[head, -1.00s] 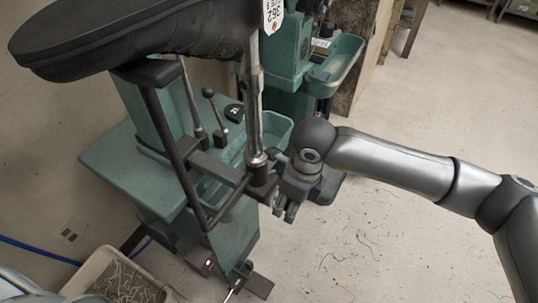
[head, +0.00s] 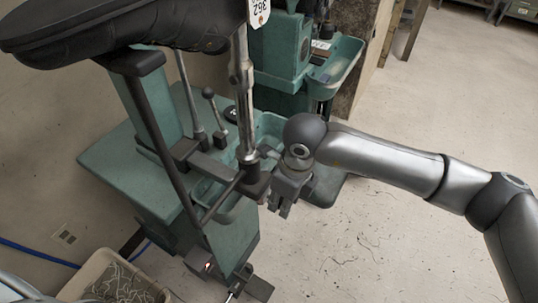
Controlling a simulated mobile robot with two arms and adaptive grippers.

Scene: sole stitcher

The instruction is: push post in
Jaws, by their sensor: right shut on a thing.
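The metal post (head: 243,110) stands nearly upright on the arm of the green sole stitcher (head: 135,180). A dark block (head: 256,184) sits at its lower end. My right gripper (head: 281,205) points down just right of the dark block and is shut on a part at the post's lower end. The exact contact is hidden by the gripper body. My left gripper is not in view.
A bin of thread scraps (head: 120,280) stands on the floor at the lower left. Black-knobbed levers (head: 212,110) rise behind the post. A second green machine with a tray (head: 335,65) stands behind. The floor at right is open, with loose threads.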

